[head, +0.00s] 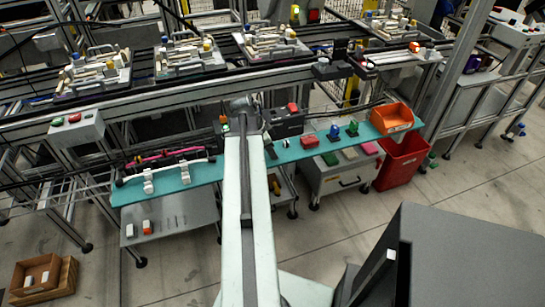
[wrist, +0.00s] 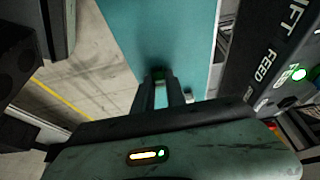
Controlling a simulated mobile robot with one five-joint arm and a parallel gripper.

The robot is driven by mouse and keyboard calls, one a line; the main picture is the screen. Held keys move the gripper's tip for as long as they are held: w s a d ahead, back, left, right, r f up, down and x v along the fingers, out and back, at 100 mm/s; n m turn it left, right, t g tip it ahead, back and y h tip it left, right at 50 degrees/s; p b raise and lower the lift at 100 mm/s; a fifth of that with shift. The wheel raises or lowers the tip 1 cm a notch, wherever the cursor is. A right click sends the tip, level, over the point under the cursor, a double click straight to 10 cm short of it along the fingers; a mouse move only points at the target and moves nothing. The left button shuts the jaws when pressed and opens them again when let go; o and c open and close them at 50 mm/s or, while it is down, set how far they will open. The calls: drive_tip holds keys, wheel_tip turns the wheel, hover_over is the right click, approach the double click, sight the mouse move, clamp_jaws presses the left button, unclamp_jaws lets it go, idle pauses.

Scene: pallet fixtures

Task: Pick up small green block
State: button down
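In the wrist view, a small dark green block (wrist: 159,76) shows between the tips of my gripper's two fingers (wrist: 160,84), over the teal shelf (wrist: 160,30). The fingers stand apart with the block between them; I cannot tell whether they press on it. In the head view my arm reaches over the teal shelf (head: 190,199), and its end hides the spot around the fingertips. A green upright piece (head: 353,129) stands farther right on the shelf, beside a blue piece (head: 334,132).
A red block (head: 309,141) and an orange bin (head: 392,118) are on the shelf right of my arm. White fittings (head: 184,172) stand on its left part. A dark control box with "FEED" lettering (wrist: 270,55) is close on the right in the wrist view. A small pale piece (wrist: 188,96) lies beside the fingers.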

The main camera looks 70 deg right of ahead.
wheel_tip(320, 180, up, 10)
drive_tip(key=p, duration=1)
